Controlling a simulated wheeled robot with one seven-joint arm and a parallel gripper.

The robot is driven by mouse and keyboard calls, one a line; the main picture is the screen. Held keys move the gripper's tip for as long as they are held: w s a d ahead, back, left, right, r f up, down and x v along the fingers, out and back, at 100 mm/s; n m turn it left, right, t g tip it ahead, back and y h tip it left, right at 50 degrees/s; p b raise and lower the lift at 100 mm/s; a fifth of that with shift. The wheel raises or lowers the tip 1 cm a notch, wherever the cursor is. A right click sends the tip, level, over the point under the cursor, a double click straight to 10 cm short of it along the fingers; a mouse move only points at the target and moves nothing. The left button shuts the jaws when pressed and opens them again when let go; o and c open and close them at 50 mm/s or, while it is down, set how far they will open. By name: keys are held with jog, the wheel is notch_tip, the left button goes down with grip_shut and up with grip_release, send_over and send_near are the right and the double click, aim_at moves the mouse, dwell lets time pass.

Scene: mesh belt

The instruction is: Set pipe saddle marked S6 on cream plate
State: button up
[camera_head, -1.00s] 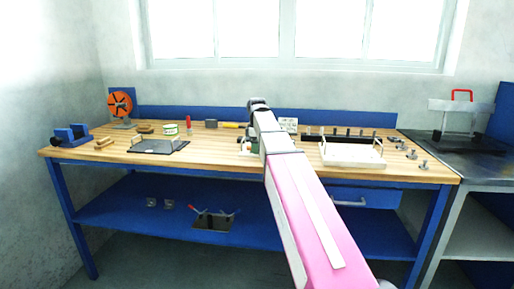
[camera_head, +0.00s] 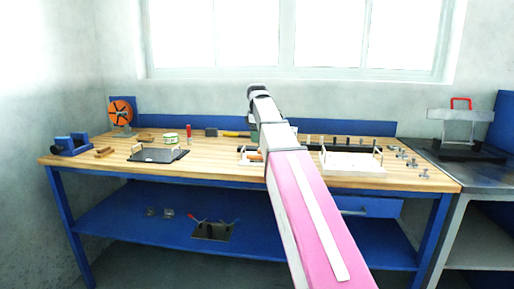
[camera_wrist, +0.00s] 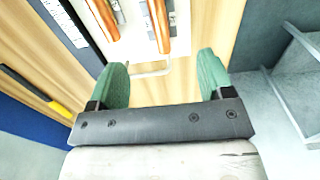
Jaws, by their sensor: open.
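My gripper (camera_wrist: 157,85) is open, with two green fingers apart and nothing between them in the wrist view. Past the fingertips is a pale plate or tray (camera_wrist: 134,32) with a wire handle and copper-coloured pieces on it. In the head view, several small grey fittings (camera_head: 413,164) lie at the table's right end; they may be pipe saddles, but no S6 mark is readable. A whitish tray with handles (camera_head: 352,168) stands left of them. I cannot tell which pale thing is the cream plate. My arm hides part of the table's middle.
A dark tray (camera_head: 158,155), an orange reel (camera_head: 121,112) and a blue holder (camera_head: 71,144) stand at the left. A yellow-and-black tool (camera_wrist: 35,90) lies left of my gripper in the wrist view. Bare wood shows along the table's front.

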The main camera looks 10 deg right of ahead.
jog(key=shift+r, duration=1.5)
